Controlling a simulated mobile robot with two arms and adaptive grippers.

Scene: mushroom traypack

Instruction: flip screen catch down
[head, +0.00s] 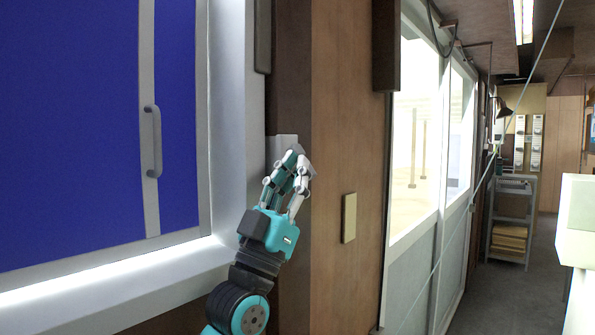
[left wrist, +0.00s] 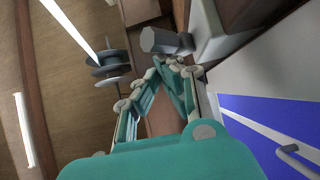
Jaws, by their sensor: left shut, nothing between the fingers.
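A blue screen (head: 70,120) with a grey frame stands at the left of the head view. A grey upright handle (head: 153,140) is on its frame, and it also shows in the left wrist view (left wrist: 298,160). My left gripper (head: 296,156) is shut and empty, pointing up in front of the wooden post beside the window frame. In the left wrist view, a grey faceted knob-like piece (left wrist: 160,40), perhaps the catch, is just beyond the fingertips (left wrist: 172,66). I cannot tell whether they touch. In the head view the fingers partly hide a pale block (head: 282,143) there.
A white sill and frame (head: 225,120) border the screen. A beige wall plate (head: 349,217) is on the wood panel right of the gripper. Bright windows (head: 415,150), a shelf rack (head: 511,220) and open floor lie further right.

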